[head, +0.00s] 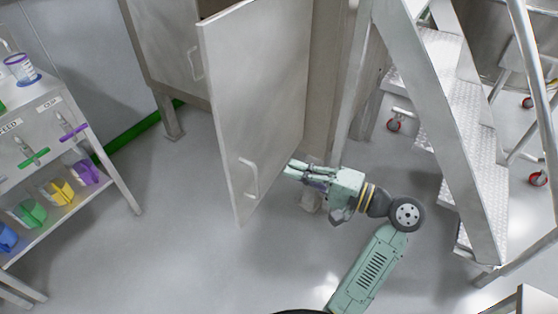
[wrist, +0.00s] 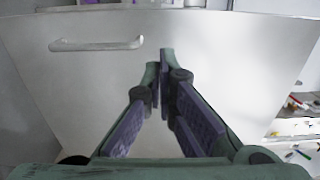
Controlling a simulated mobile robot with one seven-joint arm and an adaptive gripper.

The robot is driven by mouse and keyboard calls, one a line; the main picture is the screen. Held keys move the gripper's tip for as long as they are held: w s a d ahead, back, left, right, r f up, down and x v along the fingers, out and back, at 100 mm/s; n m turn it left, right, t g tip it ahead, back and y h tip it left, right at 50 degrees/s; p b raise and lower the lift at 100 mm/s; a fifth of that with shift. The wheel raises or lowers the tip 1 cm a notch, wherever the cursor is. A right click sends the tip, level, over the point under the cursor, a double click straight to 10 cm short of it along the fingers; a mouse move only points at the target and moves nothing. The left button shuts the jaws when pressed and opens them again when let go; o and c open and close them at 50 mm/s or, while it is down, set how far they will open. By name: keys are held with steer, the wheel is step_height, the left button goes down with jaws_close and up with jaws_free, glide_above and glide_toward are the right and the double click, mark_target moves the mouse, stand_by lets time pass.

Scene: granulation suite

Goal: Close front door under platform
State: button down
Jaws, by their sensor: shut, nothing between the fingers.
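The front door (head: 265,90) is a grey metal panel standing open under the platform, swung out toward me. Its bar handle (head: 248,178) is near the lower free edge. In the wrist view the door (wrist: 230,70) fills most of the picture, with the handle (wrist: 97,44) at upper left. My gripper (head: 290,168) is to the right of the handle, pointing left at the door's face. Its fingers (wrist: 163,62) are closed together and empty. I cannot tell whether the fingertips touch the panel.
Another metal panel with a handle (head: 195,63) is behind the door. Metal stairs (head: 450,110) with a rail stand close on the right. A shelf unit (head: 110,180) with coloured scoops is at left. The floor (head: 180,240) between the shelf and door is clear.

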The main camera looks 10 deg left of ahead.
mark_target(238, 150)
steer(key=p+x, duration=0.2)
steer(key=x, duration=0.9)
steer(key=shift+a+r+p, duration=0.1)
steer(key=shift+p, duration=0.2)
steer(key=shift+w+a, duration=0.2)
steer(key=shift+a, duration=0.3)
